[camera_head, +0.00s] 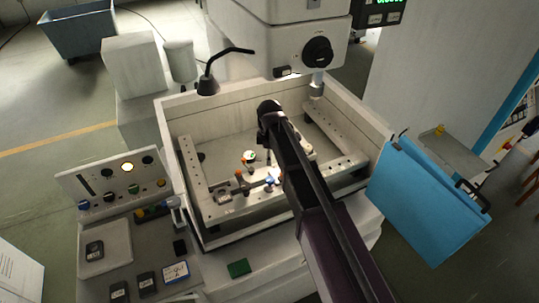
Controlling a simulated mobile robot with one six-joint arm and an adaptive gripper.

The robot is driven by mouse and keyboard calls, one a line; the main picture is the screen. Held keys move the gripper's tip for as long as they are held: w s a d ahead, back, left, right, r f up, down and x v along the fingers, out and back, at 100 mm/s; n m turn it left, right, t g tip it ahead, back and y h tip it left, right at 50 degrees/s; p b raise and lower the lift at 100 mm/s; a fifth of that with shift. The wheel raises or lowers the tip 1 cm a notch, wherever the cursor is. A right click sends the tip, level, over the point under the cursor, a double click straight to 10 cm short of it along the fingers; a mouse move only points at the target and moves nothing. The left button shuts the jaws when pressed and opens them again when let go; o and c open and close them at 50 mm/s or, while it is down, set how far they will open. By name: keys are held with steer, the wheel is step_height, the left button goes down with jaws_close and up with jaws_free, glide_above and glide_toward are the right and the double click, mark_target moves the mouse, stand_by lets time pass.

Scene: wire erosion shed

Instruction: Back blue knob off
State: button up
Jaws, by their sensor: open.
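A small blue knob (270,182) shows inside the open machine tank, near the front rail and just left of my dark arm. A bright spot lies beside it, and its turn position is too small to tell. An orange knob (240,173) and a dark knob with a pale top (249,157) stand to its left and behind it. My arm crosses the front right of the tank from below and reaches over its middle. I cannot make out my gripper or its fingertips; the arm hides part of the tank floor.
The white tank wall (182,205) surrounds the work area, with the machine head (290,45) above its back. A black bent lamp (208,82) stands on the back left rim.

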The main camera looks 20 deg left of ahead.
mark_target(270, 179)
steer(key=shift+f, duration=0.15)
step_height(270, 179, down, 13)
steer(key=b, duration=1.3)
steer(key=shift+f+b, duration=0.2)
steer(key=shift+b, duration=0.1)
jaws_close()
stand_by(0.4)
steer(key=shift+m, duration=1.2)
jaws_free()
